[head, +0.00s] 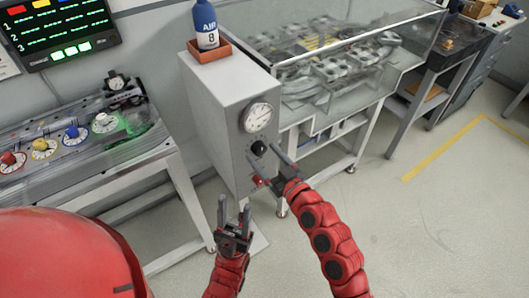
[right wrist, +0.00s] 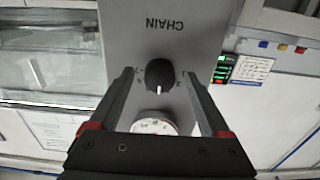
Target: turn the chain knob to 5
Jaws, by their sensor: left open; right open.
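The chain knob (head: 259,148) is black and round, on the front of a grey cabinet (head: 215,120) below a white dial gauge (head: 257,117). In the right wrist view the knob (right wrist: 159,74) shows upside down under the word CHAIN. Its white pointer is aimed at the gauge (right wrist: 155,127), which my gripper partly hides. My left gripper (head: 234,203) is open and empty, lower down.
A blue bottle (head: 205,24) marked AIR 8 stands in an orange tray (head: 210,51) on the cabinet. A bench (head: 90,170) with coloured knobs is at left, under a screen (head: 60,30). A glass-covered table (head: 340,60) stands behind at right. The floor at right is clear.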

